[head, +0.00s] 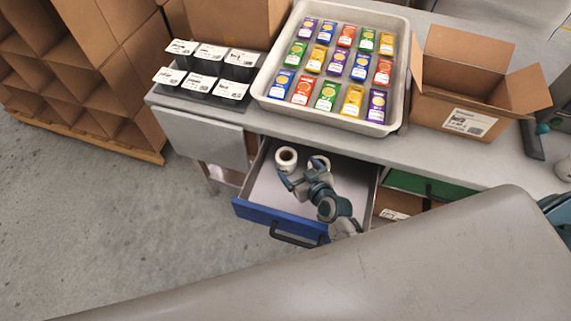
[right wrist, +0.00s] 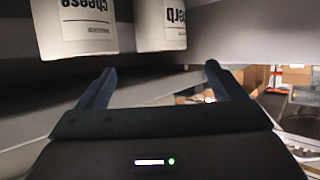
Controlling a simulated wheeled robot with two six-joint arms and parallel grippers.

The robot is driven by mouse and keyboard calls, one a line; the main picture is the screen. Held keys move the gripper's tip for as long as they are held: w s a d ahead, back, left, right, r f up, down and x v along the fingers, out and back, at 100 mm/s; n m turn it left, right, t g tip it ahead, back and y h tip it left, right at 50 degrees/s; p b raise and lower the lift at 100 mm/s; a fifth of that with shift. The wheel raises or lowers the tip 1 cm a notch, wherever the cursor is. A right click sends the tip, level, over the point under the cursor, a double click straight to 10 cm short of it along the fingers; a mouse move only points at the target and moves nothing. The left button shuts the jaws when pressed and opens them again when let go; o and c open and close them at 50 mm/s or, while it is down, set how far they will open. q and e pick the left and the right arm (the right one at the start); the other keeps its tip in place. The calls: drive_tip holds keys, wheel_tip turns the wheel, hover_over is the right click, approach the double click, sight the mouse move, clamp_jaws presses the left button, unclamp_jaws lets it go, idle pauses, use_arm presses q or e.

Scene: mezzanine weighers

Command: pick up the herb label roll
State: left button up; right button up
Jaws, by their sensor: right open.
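Two white label rolls lie in an open drawer in the head view: one roll (head: 286,158) shows fully, and the other roll (head: 318,162) is partly hidden by my right gripper (head: 303,174). I cannot tell from the head view which is herb. In the right wrist view the herb label roll (right wrist: 161,25) is at the top middle, its lettering upside down. The cheese label roll (right wrist: 75,30) is to its left. My right gripper also shows there (right wrist: 157,80), open and empty, with its fingers just short of the rolls. My left gripper is not in view.
The drawer (head: 262,217) has a blue front and stands out under the grey worktop (head: 440,152). Above are a tray (head: 262,84) of coloured packets, black holders (head: 203,81) with white labels, and an open carton (head: 462,97). Drawer walls enclose my right gripper closely.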

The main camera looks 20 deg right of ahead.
sight(283, 152)
drive_tip(key=shift+w+a+f, duration=0.1)
drive_tip(key=shift+w+f, duration=0.1)
drive_tip(key=shift+w, duration=0.1)
drive_tip(key=p+x, duration=0.2)
drive_tip(key=x, duration=0.4)
drive_tip(key=shift+a+r, duration=0.1)
drive_tip(key=shift+r, duration=0.05)
drive_tip(key=shift+w+f, duration=0.25)
drive_tip(key=shift+w, duration=0.15)
drive_tip(key=c, duration=1.2)
drive_tip(key=shift+o, duration=0.2)
drive_tip(key=shift+r, duration=0.2)
